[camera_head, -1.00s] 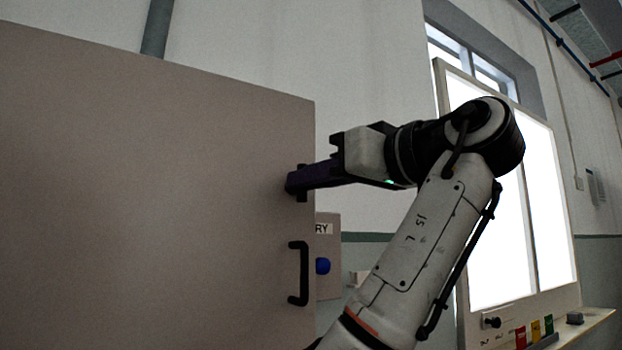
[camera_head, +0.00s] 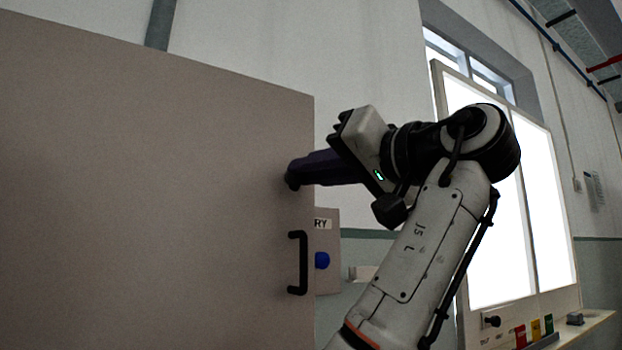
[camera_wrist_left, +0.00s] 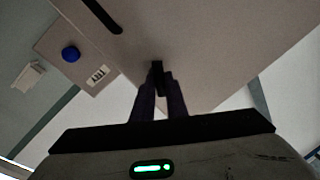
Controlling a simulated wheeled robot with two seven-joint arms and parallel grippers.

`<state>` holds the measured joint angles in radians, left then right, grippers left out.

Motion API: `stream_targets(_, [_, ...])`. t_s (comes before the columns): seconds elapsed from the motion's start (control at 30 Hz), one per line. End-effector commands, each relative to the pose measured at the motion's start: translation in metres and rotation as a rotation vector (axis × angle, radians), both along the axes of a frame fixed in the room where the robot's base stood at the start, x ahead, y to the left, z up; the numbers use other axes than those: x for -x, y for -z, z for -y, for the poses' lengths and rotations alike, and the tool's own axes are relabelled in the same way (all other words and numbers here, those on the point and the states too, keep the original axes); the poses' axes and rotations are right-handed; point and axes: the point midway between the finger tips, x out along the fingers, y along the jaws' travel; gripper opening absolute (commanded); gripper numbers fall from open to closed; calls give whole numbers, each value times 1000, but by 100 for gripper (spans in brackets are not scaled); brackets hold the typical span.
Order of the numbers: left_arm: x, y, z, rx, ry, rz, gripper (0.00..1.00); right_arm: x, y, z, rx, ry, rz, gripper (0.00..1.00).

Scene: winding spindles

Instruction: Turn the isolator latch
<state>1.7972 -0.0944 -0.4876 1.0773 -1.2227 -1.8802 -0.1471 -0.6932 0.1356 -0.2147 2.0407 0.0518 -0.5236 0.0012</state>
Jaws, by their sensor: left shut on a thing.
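The isolator latch (camera_wrist_left: 157,68) is a small dark piece near the edge of a large grey-brown door panel (camera_head: 150,190). My left gripper (camera_head: 294,176) has its long dark purple fingers against the panel's upper right edge. In the left wrist view the two fingers (camera_wrist_left: 157,92) close around the latch, one on each side, and hide part of it. The gripper body is rolled to a tilt. My right gripper is in neither view.
A black bar handle (camera_head: 298,262) stands out from the panel below the fingers. Behind the panel edge is a wall box with a blue knob (camera_head: 322,261). A bright lit board (camera_head: 540,210) stands at the right, with a narrow shelf (camera_head: 595,318) below it.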

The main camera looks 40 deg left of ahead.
Motion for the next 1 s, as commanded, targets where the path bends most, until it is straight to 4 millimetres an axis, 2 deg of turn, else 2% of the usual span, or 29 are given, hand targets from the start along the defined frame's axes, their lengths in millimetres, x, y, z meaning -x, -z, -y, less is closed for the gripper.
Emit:
stream_targets(0.33, [0, 5, 0, -124, 1, -303, 0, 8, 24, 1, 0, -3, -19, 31])
stream_targets(1.0, [1, 7, -1, -344, 2, -834, 0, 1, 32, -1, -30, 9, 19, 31])
